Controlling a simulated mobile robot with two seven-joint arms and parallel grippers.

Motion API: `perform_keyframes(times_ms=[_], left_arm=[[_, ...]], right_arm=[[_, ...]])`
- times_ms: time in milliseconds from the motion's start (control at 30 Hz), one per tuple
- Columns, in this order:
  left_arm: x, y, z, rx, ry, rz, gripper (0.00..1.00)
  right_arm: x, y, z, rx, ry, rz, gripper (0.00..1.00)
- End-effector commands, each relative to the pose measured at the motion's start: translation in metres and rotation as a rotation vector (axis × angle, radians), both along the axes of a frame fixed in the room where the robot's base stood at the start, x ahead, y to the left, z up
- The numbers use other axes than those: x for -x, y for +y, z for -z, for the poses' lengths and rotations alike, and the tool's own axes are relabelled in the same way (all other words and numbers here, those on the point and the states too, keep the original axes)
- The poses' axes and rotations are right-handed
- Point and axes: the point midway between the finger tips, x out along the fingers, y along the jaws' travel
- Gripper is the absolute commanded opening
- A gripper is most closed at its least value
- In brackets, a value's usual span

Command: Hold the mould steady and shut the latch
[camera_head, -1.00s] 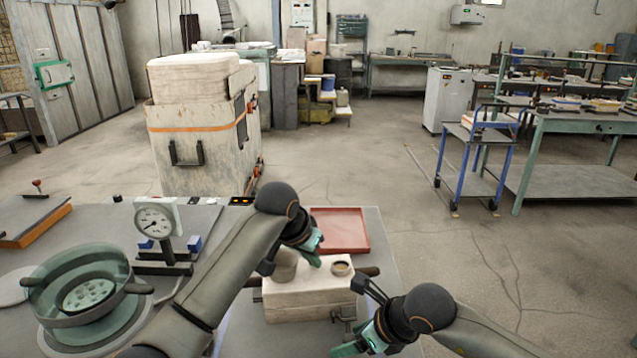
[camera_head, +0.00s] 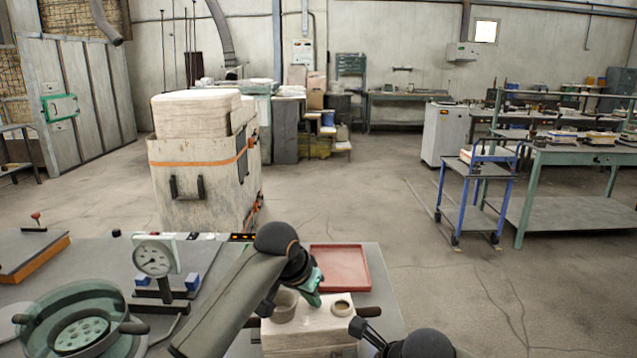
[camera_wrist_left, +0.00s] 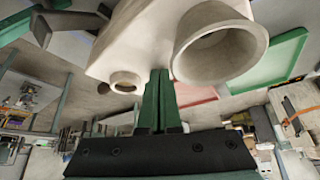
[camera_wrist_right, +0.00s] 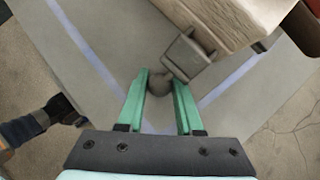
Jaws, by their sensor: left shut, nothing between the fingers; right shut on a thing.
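The pale mould (camera_head: 300,338) stands on the grey table in front of me, with a wide cup and a smaller round opening on top. My left gripper (camera_head: 314,300) is shut and empty. In the left wrist view its fingers (camera_wrist_left: 160,78) point at the mould's top between the cup (camera_wrist_left: 220,50) and the small opening (camera_wrist_left: 125,82); I cannot tell whether they touch. In the right wrist view my right gripper (camera_wrist_right: 160,85) is shut on the latch's round grey knob (camera_wrist_right: 160,82), beside the mould's side (camera_wrist_right: 215,18).
A red tray (camera_head: 340,268) lies behind the mould. A dial gauge (camera_head: 154,258) and a green-rimmed round vessel (camera_head: 75,315) stand on the left. A dark handle (camera_head: 369,311) sticks out at the mould's right. Open floor lies to the right of the table.

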Motion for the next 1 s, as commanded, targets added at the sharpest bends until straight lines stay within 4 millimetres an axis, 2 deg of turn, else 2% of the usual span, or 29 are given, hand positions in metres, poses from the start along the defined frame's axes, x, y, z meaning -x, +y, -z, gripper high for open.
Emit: perform_keyframes(times_ms=[33,167,1000], left_arm=[[0.004,0.001,0.012,-0.008,0.026,0.001,0.00],[0.004,0.001,0.012,-0.008,0.026,0.001,0.00],[0.004,0.001,0.012,-0.009,0.026,0.001,0.00]], right_arm=[[0.000,0.000,0.001,0.001,0.001,0.000,0.14],[0.000,0.000,0.001,0.001,0.000,0.001,0.00],[-0.004,0.001,-0.012,-0.004,-0.007,0.000,0.00]])
